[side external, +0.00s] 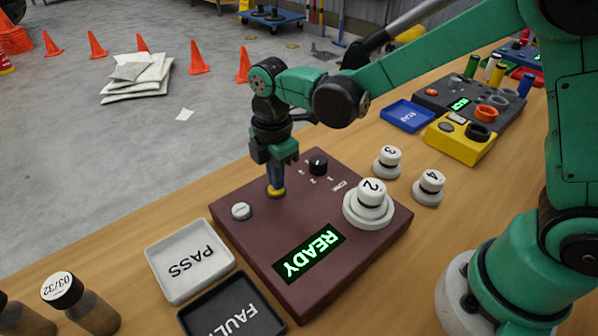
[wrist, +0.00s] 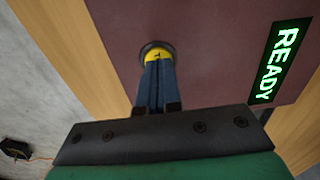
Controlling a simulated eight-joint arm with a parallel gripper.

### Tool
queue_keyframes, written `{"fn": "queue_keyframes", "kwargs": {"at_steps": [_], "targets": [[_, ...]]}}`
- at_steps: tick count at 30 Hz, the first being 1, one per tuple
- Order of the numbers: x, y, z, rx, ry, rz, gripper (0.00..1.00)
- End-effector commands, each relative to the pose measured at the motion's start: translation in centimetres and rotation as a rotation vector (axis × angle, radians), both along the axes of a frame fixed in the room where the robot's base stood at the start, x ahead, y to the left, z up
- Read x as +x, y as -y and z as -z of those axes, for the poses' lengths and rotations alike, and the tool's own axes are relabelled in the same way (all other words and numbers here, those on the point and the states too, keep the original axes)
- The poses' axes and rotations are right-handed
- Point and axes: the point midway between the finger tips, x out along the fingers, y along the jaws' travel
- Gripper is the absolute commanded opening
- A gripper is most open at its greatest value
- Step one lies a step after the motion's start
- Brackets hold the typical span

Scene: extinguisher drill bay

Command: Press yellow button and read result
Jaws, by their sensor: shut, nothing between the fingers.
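The maroon test box (side external: 262,247) stands on the wooden table. Its yellow button (side external: 277,191) is on the top face, left of the black knob (side external: 318,163); it also shows in the wrist view (wrist: 158,54). My gripper (side external: 275,185) points down with its fingers together, tips at the yellow button and partly covering it. I cannot tell whether they touch it or whether it is pushed in. In the wrist view my fingertips (wrist: 158,66) lie over the button's near part. The display (side external: 309,254) reads READY in green; it also shows in the wrist view (wrist: 278,62).
A white canister marked 2 (side external: 370,201) stands on the box's right side, and a white button (side external: 241,211) is at its left. Canisters 3 (side external: 387,161) and 4 (side external: 429,186) stand behind. The PASS tray (side external: 160,253) and FAULT tray (side external: 207,319) lie to the left.

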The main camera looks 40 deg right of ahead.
Motion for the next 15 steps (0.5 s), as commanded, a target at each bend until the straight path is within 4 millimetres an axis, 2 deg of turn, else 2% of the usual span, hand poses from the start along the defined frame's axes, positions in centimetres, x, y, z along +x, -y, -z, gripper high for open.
{"fn": "queue_keyframes", "kwargs": {"at_steps": [15], "targets": [[0.02,-0.01,0.91,0.0,0.0,0.0,0.0]]}}
